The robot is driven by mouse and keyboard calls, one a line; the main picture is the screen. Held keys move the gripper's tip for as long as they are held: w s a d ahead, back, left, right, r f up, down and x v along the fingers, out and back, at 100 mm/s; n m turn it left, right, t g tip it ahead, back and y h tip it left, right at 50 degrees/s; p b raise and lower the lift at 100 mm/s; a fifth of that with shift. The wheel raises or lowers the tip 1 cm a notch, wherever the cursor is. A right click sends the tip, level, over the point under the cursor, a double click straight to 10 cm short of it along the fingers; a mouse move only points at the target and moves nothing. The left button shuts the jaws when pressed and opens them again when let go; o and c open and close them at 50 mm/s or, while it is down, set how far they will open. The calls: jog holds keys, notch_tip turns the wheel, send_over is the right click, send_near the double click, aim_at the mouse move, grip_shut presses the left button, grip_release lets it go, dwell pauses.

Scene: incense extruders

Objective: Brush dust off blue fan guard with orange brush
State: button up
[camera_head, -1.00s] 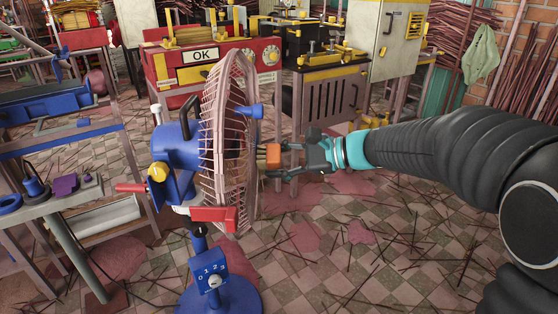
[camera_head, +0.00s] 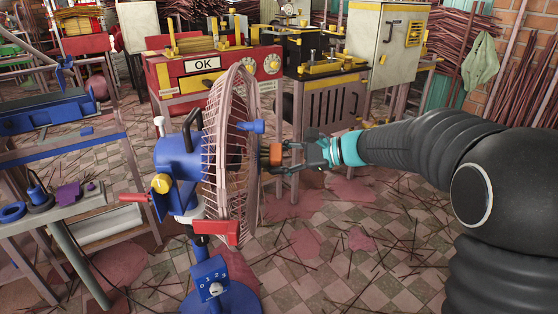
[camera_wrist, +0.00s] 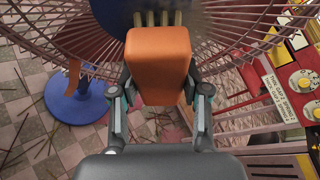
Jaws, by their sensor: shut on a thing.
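A blue pedestal fan stands at the centre-left of the head view, with a round pinkish wire guard (camera_head: 222,165) facing right. A blue cone (camera_head: 252,127) sticks out at the guard's front. My gripper (camera_head: 284,153) is shut on an orange brush (camera_head: 270,155) at the right side of the guard. In the wrist view the orange brush (camera_wrist: 159,62) sits between my gripper's fingers (camera_wrist: 160,92), with its pale bristles (camera_wrist: 157,18) pointing at the guard and the blue fan part behind. I cannot tell whether the bristles touch the guard.
A table with blue and purple items (camera_head: 50,205) stands at the left. Incense sticks litter the checkered floor (camera_head: 340,260). The fan's blue base (camera_head: 225,300) is in front.

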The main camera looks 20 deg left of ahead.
jog(key=shift+w+a+r+p, duration=0.25)
jog(key=shift+w+p, duration=0.15)
jog(key=shift+w, duration=0.2)
jog(key=shift+w+a+r+p, duration=0.2)
jog(key=shift+w+r+p, duration=0.15)
jog(key=shift+w, duration=0.2)
jog(key=shift+w+a+r+p, duration=0.2)
jog(key=shift+w+p, duration=0.2)
jog(key=shift+w, duration=0.2)
jog(key=shift+s+d+r+b, duration=0.1)
jog(key=shift+s+d+b, duration=0.25)
jog(key=shift+s, duration=0.55)
jog(key=shift+s+d+f+b, duration=0.1)
jog(key=shift+s+d+b, duration=0.25)
jog(key=shift+s, duration=0.5)
jog(key=shift+s+d+r+b, duration=0.1)
jog(key=shift+s+d+b, duration=0.2)
jog(key=shift+s, duration=0.6)
jog(key=shift+s, duration=0.1)
